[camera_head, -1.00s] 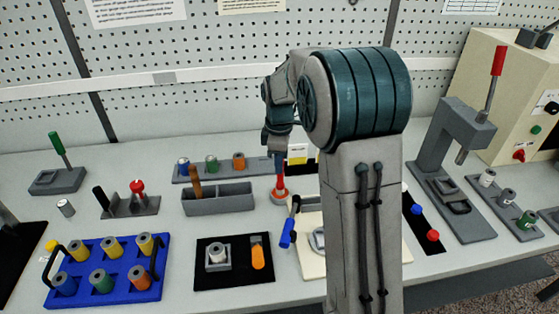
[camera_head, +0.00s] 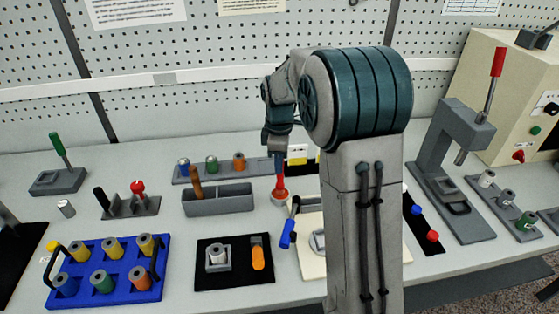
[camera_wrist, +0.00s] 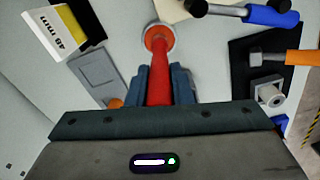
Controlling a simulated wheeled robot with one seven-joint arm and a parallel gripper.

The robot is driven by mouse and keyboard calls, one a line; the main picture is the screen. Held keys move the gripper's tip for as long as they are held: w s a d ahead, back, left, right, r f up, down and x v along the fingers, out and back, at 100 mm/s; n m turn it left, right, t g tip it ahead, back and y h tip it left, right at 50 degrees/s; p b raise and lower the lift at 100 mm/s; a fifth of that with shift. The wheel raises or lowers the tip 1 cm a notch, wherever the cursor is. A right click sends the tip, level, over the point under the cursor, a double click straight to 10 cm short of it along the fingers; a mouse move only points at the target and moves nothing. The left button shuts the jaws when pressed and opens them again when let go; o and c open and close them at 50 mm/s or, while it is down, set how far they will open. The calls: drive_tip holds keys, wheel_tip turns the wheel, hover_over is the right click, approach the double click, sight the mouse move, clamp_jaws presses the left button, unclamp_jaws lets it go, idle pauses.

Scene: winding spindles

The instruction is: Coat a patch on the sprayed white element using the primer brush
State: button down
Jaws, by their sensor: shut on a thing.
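My gripper (camera_wrist: 158,88) is shut on a red-handled tool (camera_wrist: 159,78). The tool's lower end is a red-orange ring over a pale round disc (camera_wrist: 168,33); I cannot tell whether they are joined. In the head view the tool (camera_head: 280,187) is upright, close to the table behind the cream board. I cannot tell which piece is the sprayed white element.
A blue-handled tool (camera_head: 288,233) lies at the cream board's (camera_head: 308,262) edge. A grey open box (camera_head: 220,203), a blue tray of spools (camera_head: 90,294) and a grey press (camera_head: 450,165) stand around. My arm hides part of the board.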

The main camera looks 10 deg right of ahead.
drive_tip(key=shift+r+p, duration=2.25)
drive_tip(key=shift+r, duration=1.1)
drive_tip(key=shift+s+f, duration=0.1)
